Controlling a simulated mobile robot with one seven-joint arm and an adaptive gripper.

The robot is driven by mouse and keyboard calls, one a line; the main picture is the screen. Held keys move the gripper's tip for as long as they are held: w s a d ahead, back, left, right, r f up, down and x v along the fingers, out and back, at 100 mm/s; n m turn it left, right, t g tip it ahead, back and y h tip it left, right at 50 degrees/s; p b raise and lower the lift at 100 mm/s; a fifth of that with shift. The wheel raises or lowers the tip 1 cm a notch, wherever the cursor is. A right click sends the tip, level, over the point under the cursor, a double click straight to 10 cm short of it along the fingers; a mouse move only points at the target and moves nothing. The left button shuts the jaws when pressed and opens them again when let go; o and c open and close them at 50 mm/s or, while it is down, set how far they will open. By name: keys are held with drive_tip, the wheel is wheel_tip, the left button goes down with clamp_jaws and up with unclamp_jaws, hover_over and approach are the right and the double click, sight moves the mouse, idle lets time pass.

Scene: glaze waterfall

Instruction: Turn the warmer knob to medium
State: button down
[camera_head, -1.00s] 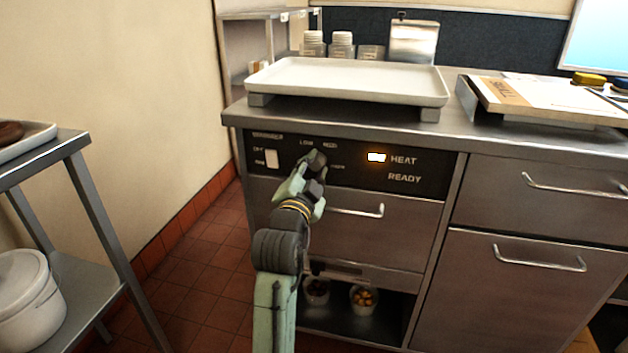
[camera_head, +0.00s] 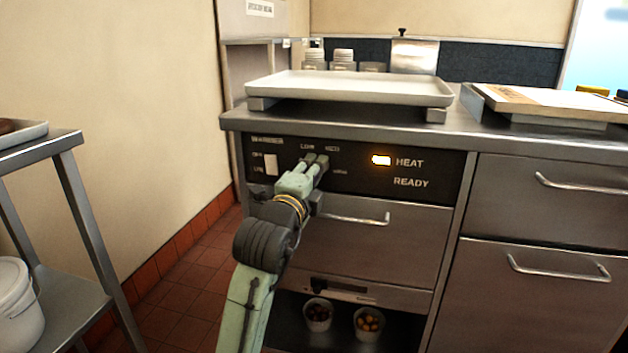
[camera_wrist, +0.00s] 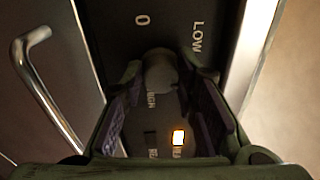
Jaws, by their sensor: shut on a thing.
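The warmer's black control panel (camera_head: 350,168) is on the front of the steel counter, with LOW and MED printed above the knob area. My gripper (camera_head: 316,161) reaches up to the panel just below these words and hides the knob in the head view. In the wrist view the round dark knob (camera_wrist: 160,72) sits between the two fingertips of my gripper (camera_wrist: 163,80), which are shut on it. The words LOW and a 0 show beyond it. The knob's pointer cannot be made out. The HEAT light (camera_head: 381,160) glows orange.
A white switch (camera_head: 271,164) is left of my gripper. A drawer handle (camera_head: 355,219) sticks out below the panel. A pale tray (camera_head: 350,86) stands on the counter above. A steel side table (camera_head: 62,143) is at the left, with open floor between.

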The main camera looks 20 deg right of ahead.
drive_tip(key=shift+m, duration=0.5)
drive_tip(key=c, duration=1.2)
unclamp_jaws()
drive_tip(key=shift+c, duration=0.2)
drive_tip(key=v, duration=1.2)
drive_tip(key=shift+r, duration=0.15)
